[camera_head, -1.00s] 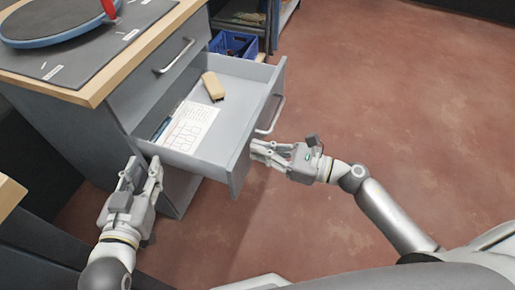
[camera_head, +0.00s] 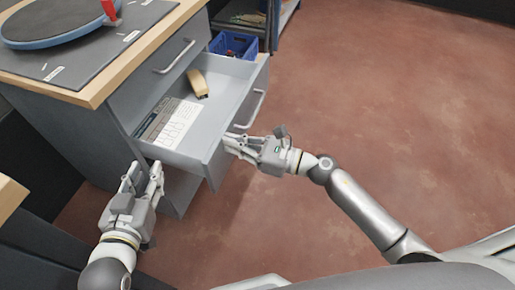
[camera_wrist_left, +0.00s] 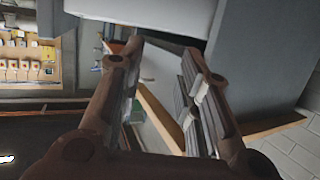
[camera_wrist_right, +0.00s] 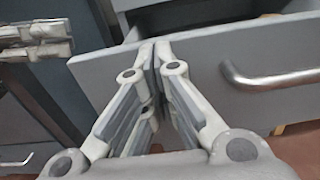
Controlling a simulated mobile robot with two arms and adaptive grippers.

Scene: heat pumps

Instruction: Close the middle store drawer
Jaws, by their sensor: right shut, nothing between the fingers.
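The middle store drawer (camera_head: 213,148) is grey and stands partly pulled out of the cabinet. It holds a tan block (camera_head: 198,83) and a printed sheet (camera_head: 172,121). Its bar handle (camera_head: 251,109) is on the front, and the handle also shows in the right wrist view (camera_wrist_right: 270,79). My right gripper (camera_head: 228,143) is shut and empty, its fingertips at the drawer front, left of the handle; I cannot tell whether they press on it. My left gripper (camera_head: 143,170) is open and empty beside the drawer's near side, with its fingers apart in the left wrist view (camera_wrist_left: 160,55).
A closed drawer with a handle (camera_head: 174,57) sits above in the same cabinet. The worktop (camera_head: 95,93) carries a round blue-rimmed disc (camera_head: 60,25). A blue crate (camera_head: 234,45) stands behind the drawer. The red floor at right is clear.

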